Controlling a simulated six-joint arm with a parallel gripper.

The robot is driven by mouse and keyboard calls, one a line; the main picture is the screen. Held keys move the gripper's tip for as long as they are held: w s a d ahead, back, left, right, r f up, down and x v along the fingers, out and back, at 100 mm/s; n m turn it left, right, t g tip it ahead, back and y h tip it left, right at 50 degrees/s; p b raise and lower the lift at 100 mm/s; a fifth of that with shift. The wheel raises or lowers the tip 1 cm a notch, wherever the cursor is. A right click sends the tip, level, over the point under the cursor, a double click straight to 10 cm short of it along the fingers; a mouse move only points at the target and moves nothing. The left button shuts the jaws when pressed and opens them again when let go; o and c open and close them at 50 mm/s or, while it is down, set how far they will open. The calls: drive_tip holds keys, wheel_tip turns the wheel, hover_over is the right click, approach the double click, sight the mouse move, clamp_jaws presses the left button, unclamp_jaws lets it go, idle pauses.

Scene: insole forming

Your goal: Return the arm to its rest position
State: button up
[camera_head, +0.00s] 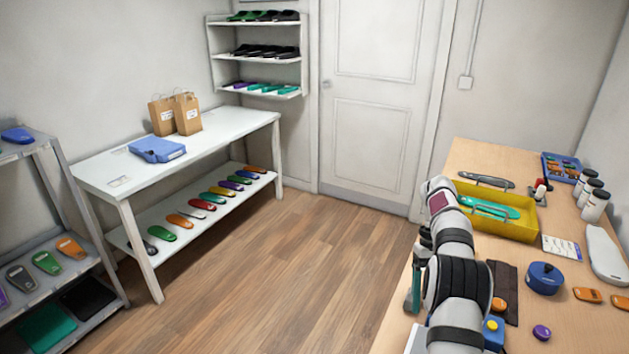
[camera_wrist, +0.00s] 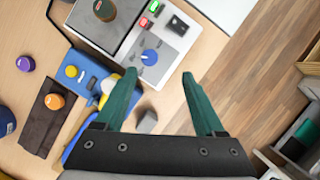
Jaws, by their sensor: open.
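My gripper (camera_wrist: 162,88) is open in the wrist view, with its two green fingers well apart and nothing held between them. A small grey block (camera_wrist: 146,121) shows below and between the fingers, apart from them. In the head view my arm reaches up over the wooden bench (camera_head: 400,322) at the right. A green finger of my gripper (camera_head: 416,288) hangs by the bench's left edge there, partly hidden by the arm.
A control panel with a blue knob (camera_wrist: 150,57) lies ahead of the fingers. A blue box with a yellow button (camera_wrist: 71,71) and a dark cloth (camera_wrist: 40,125) are left. A yellow tray (camera_head: 522,226) stands farther back. Open floor (camera_head: 270,270) lies left of the bench.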

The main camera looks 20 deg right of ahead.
drive_tip(key=s+a+r+t, duration=0.1)
drive_tip(key=s+a+r, duration=0.2)
drive_tip(key=a+r, duration=0.45)
drive_tip(key=s+a+r+t, duration=0.1)
drive_tip(key=s+a+r, duration=0.25)
drive_tip(key=a, duration=0.65)
drive_tip(key=s+a+f+m+t, duration=0.1)
drive_tip(key=s+a, duration=0.6)
drive_tip(key=s, duration=0.2)
drive_tip(key=s+a+f+m+t, duration=0.1)
drive_tip(key=s+a+f, duration=0.1)
drive_tip(key=s+a, duration=0.5)
drive_tip(key=s, duration=0.3)
drive_tip(key=shift+f+m+y, duration=0.15)
drive_tip(key=shift+m+y, duration=0.15)
drive_tip(key=shift+y, duration=0.1)
